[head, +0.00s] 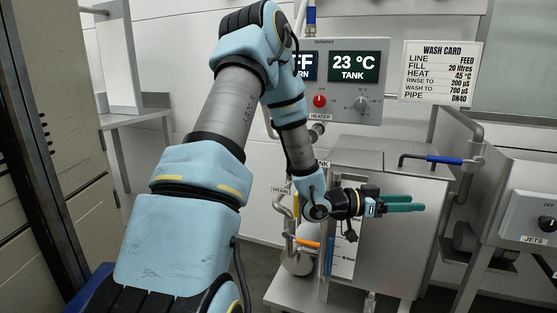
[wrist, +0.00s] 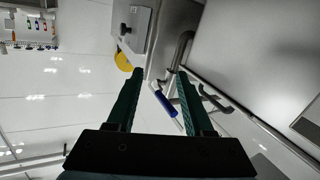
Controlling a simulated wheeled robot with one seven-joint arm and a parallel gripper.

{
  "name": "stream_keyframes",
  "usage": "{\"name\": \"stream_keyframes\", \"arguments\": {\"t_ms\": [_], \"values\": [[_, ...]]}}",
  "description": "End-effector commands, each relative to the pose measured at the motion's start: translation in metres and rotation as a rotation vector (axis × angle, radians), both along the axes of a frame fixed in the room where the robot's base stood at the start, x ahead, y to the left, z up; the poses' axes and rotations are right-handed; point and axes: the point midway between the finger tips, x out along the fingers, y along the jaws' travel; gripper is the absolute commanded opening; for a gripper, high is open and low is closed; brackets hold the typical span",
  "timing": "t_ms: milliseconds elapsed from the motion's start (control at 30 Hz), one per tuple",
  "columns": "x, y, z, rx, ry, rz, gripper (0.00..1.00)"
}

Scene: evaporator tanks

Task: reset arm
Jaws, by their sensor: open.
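My arm reaches from the lower left across the head view and bends down. My gripper (head: 416,203) points right, in front of the steel tank (head: 385,240). Its two green fingers also show in the wrist view (wrist: 160,74), spread apart with nothing between them. The gripper is open and empty. I cannot tell whether it touches the tank.
A control panel (head: 362,105) reads 23 °C; my arm hides part of it. A blue-handled pipe (head: 445,160) crosses above the tank, and an orange-handled valve (head: 308,243) is below my gripper. A JETS box (head: 530,215) stands at right. A wash card (head: 440,72) hangs behind.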

Motion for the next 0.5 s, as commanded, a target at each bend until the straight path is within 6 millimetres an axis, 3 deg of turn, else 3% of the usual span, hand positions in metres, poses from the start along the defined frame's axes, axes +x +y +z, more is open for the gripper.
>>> {"name": "stream_keyframes", "arguments": {"t_ms": [167, 300, 400, 500], "values": [[0.050, 0.054, -0.022, 0.304, -0.017, 0.238, 0.52], [0.082, 0.141, -0.036, 0.601, 0.051, 0.502, 0.52], [0.082, 0.211, -0.038, 0.786, 0.159, 0.679, 0.52], [0.062, 0.273, -0.036, 0.928, 0.307, 0.827, 0.52]]}}
